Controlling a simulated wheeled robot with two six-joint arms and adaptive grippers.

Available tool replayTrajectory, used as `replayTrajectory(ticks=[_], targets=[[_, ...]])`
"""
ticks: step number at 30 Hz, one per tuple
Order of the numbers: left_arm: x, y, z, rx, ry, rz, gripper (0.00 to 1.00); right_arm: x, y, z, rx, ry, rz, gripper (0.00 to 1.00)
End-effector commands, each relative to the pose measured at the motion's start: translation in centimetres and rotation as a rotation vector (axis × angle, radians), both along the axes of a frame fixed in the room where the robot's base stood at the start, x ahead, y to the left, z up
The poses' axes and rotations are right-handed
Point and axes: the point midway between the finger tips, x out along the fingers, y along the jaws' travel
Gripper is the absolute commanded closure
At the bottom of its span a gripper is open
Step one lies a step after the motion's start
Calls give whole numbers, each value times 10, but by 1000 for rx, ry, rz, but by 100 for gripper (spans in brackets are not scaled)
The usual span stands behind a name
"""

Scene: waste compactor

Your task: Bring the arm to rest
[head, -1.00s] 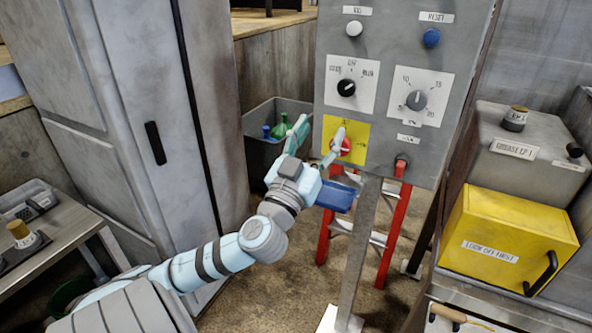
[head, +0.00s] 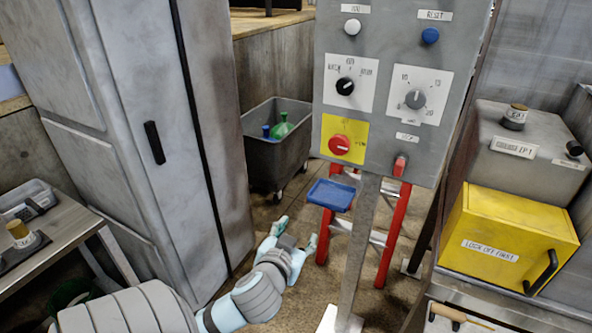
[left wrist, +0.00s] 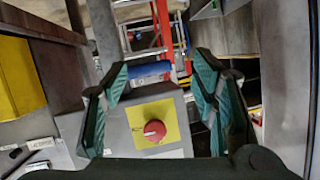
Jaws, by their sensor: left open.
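My left gripper (head: 295,238) is open and empty in the head view, low in front of the control panel post and well below the panel. In the left wrist view its two fingers (left wrist: 160,85) stand apart with nothing between them touching. My right gripper is not in view.
A grey wheeled bin (head: 277,160) with bottles stands behind. A tall grey cabinet (head: 120,110) is at left. A yellow lockout box (head: 508,240) is at right, and a metal table (head: 55,245) at lower left.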

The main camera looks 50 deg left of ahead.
Motion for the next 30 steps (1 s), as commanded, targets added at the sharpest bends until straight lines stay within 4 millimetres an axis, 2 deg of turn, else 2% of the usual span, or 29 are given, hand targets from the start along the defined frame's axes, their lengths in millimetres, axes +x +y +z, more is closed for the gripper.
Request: replayTrajectory(ticks=[17, 19, 20, 23, 25, 26, 27, 28, 29, 30], targets=[[0, 0, -1, 6, 6, -3, 47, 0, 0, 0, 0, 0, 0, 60], [6, -7, 5, 52, 0, -62, 47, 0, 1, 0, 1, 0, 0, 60], [12, -10, -3, 84, 19, -106, 47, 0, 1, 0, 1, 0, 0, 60], [24, -3, -70, 151, 159, -203, 47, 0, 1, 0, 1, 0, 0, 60], [17, 5, -139, 155, 284, -256, 47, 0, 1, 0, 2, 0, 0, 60], [10, 8, -171, 147, 340, -276, 47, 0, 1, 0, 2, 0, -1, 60], [-5, 10, -215, 128, 414, -297, 47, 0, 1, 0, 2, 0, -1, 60], [-19, 11, -246, 110, 466, -310, 47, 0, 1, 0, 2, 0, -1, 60], [-36, 10, -276, 88, 517, -321, 47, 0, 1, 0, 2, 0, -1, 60], [-62, 8, -314, 55, 581, -332, 47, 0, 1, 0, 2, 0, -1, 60]])
